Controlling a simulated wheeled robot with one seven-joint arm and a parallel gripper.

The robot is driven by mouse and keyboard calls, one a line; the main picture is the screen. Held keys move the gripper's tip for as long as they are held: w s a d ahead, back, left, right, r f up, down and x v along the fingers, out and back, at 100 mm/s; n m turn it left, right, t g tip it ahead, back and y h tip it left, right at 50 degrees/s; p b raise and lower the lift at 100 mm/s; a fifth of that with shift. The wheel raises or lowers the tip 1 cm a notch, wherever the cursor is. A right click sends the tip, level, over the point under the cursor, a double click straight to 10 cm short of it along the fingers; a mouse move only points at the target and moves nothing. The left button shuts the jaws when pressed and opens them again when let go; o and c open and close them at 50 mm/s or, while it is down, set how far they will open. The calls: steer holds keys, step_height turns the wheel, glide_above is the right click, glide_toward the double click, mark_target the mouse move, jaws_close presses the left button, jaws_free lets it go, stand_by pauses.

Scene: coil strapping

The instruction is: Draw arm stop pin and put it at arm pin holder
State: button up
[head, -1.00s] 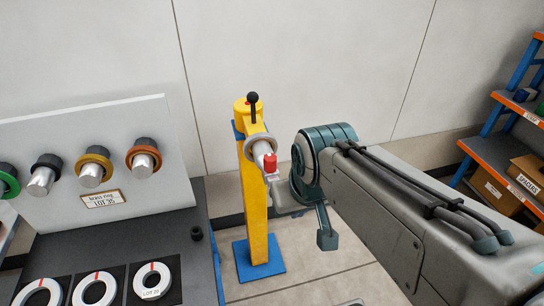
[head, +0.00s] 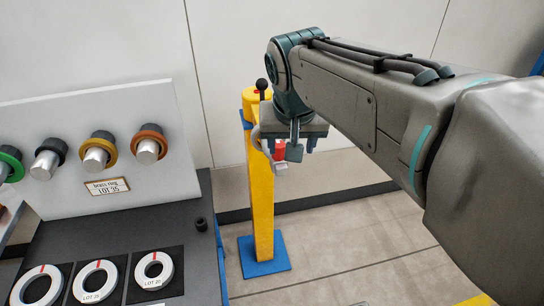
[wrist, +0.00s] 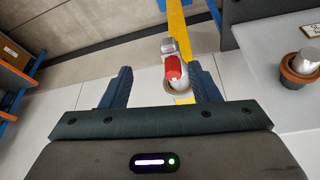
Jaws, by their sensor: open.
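The yellow post (head: 260,190) stands on a blue foot beyond the bench. A pin with a black knob (head: 262,84) stands upright at its top; I take it for the arm stop pin. A red piece with a silver end (head: 279,150) shows on the post's arm, partly hidden by my gripper; the red piece (wrist: 173,68) also shows in the wrist view. My gripper (head: 291,147) is in front of the post, lower than the knob. In the wrist view its fingers (wrist: 164,87) are apart, with the red piece beyond and between them. I cannot tell which thing is the arm pin holder.
A dark bench (head: 185,240) at left carries a small black socket (head: 201,223) near its right edge and several white rings. A grey panel (head: 60,110) with several coloured-collar pegs stands behind. Orange shelving (wrist: 10,75) shows in the wrist view. The floor right of the post is clear.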

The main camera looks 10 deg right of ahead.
steer(key=m+b, duration=0.2)
glide_toward(279, 144)
steer(key=shift+h, duration=0.4)
steer(key=x, duration=0.5)
steer(key=shift+s+a+f+p, duration=0.15)
steer(key=shift+s+a+p, duration=0.1)
steer(key=shift+a+p, duration=0.05)
steer(key=shift+w+p+x, duration=0.1)
steer(key=shift+p+x, duration=0.2)
steer(key=shift+x, duration=1.05)
steer(key=shift+w+p+x, duration=0.15)
steer(key=shift+p+x, duration=0.1)
steer(key=shift+x, duration=1.1)
jaws_close()
